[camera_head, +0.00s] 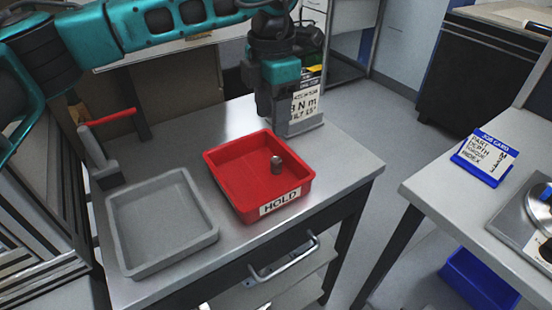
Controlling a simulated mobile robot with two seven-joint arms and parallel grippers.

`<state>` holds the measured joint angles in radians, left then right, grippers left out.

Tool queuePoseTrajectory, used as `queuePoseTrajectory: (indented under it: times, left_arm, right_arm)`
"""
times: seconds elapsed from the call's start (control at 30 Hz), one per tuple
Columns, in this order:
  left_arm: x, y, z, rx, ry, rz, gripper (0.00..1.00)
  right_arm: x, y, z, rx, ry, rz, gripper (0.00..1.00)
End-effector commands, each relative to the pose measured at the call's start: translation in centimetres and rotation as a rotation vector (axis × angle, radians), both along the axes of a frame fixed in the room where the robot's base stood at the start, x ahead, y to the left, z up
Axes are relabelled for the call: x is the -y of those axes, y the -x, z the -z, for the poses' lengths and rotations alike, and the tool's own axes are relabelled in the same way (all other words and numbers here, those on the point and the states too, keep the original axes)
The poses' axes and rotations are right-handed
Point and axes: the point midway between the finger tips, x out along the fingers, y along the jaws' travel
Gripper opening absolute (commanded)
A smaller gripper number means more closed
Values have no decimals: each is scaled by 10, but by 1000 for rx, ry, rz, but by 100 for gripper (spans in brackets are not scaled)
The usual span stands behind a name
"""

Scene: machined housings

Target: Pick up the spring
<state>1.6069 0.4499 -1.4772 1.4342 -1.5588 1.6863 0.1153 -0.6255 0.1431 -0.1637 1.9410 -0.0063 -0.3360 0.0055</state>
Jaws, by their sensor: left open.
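My left gripper (271,112) comes in from the top and points down, just beyond the tray's far edge in the picture. It is open and apart from the cylinder, with its fingertips partly hidden. My right gripper is not in view.
An empty grey tray (162,262) sits left of the red one on the metal bench. A sign stand (305,104) stands close behind my gripper. A red-handled clamp (98,155) is at the back left. A second table (450,215) holds a job card.

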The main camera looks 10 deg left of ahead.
Motion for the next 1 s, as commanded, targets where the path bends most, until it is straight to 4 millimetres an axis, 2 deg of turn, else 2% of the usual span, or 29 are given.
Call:
queuePoseTrajectory:
  times: [0.1, 0.3, 0.47, 0.8, 1.0]
  left_arm:
    - [0, 1, 25, -6, -1, 1, 56]
    - [1, 0, 56, -5, 3, 2, 56]
    - [2, -1, 66, -4, 3, 2, 56]
    - [5, -10, 111, -5, 5, 1, 56]
    - [5, -10, 116, -3, 6, 2, 56]
  right_arm:
    - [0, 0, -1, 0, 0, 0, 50]
    - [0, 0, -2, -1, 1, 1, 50]
    - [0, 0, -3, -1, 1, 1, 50]
    - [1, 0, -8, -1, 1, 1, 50]
    - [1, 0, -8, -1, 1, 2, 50]
